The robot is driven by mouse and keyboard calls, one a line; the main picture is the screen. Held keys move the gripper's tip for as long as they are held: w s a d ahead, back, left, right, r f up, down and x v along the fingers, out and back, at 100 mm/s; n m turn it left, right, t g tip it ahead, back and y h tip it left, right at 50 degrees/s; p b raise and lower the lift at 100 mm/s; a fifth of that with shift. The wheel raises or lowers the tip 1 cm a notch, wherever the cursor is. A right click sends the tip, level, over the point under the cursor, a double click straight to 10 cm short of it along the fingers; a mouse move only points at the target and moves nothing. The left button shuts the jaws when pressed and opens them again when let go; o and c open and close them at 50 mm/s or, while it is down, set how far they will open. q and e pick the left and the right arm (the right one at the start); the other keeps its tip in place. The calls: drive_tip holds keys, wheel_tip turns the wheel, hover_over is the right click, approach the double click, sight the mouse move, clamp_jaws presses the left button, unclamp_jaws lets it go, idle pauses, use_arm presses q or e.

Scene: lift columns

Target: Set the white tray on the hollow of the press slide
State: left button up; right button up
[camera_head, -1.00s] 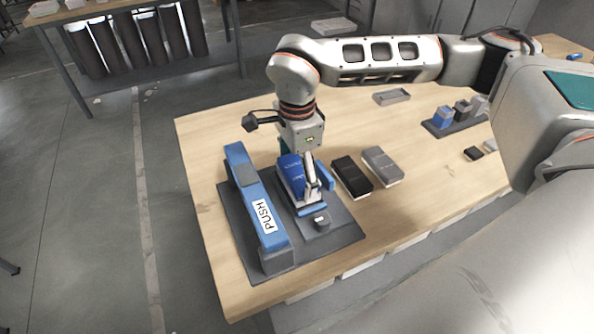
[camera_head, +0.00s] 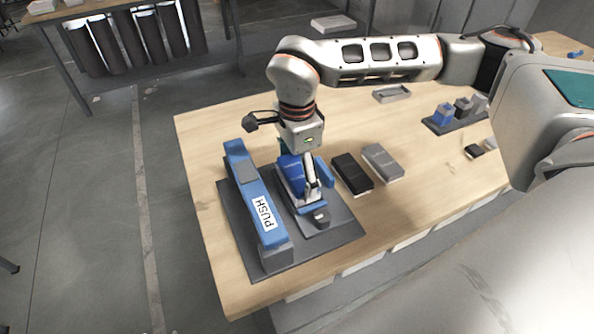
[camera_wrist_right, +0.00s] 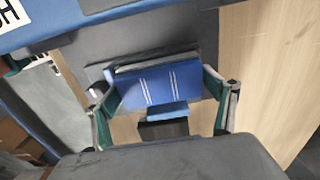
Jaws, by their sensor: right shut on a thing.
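The press (camera_head: 256,205) is blue, marked PUSH, and stands on a dark grey base at the table's left. My right gripper (camera_head: 308,184) points down over the slide beside it. The hollow is hidden beneath. My left gripper is not in view.
A black box (camera_head: 351,173) and a grey box (camera_head: 382,163) lie close right of the press. A small grey tray (camera_head: 391,95) lies farther back. A dark rack with blocks (camera_head: 458,114) stands at the right. The table between them is clear.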

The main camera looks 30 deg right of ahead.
drive_tip(key=shift+f, duration=0.25)
idle(0.5)
drive_tip(key=o, duration=1.1)
drive_tip(key=shift+r, duration=0.1)
drive_tip(key=shift+r+p, duration=1.2)
drive_tip(key=shift+r, duration=0.55)
drive_tip(key=shift+r+p, duration=1.1)
drive_tip(key=shift+r, duration=0.55)
drive_tip(key=shift+s, duration=0.1)
